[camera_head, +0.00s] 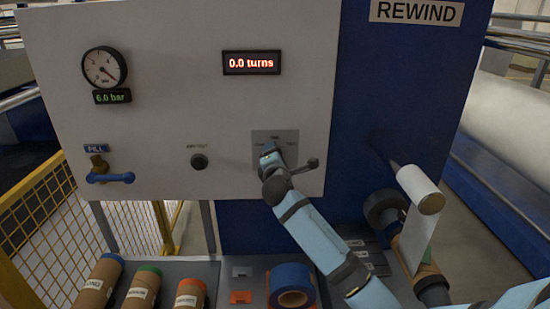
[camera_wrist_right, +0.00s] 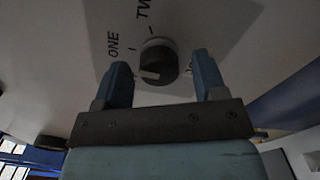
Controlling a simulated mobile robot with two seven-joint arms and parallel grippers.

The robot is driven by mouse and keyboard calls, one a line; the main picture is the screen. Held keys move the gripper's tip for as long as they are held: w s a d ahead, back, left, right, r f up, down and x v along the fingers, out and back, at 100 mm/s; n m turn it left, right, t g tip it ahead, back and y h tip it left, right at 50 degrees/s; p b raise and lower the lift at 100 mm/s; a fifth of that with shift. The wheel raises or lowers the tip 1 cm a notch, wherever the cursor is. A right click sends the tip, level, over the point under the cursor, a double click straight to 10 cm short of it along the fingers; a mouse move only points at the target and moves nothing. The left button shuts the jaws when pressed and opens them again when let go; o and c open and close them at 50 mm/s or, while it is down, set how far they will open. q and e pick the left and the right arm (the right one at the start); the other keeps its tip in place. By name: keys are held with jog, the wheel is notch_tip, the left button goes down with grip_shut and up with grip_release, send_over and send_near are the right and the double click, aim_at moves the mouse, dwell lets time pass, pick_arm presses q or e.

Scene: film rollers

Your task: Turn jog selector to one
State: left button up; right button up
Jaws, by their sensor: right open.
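The jog selector is a round dark knob (camera_wrist_right: 157,62) with a white pointer mark, on a grey plate (camera_head: 288,136) on the white panel. In the right wrist view, the label ONE (camera_wrist_right: 114,45) is to its upper left and a partly cut-off TW label (camera_wrist_right: 146,9) is above it. The white mark points left and slightly down, below the tick beside ONE. My right gripper (camera_wrist_right: 165,75) is open, with one finger on each side of the knob and visible gaps. In the head view, my right gripper (camera_head: 271,160) hides most of the selector. My left gripper is out of view.
A small dark lever (camera_head: 311,163) sticks out just right of my right gripper. The panel also bears a black knob (camera_head: 199,161), a blue fill valve handle (camera_head: 110,178), a gauge (camera_head: 104,67) and a display (camera_head: 251,62) reading 0.0 turns. Rolls lie below, including a blue one (camera_head: 291,284).

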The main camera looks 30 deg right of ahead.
jog(key=b+v, duration=0.2)
jog(key=v, duration=1.1)
jog(key=shift+s+a+b, duration=0.25)
jog(key=shift+s+b, duration=0.05)
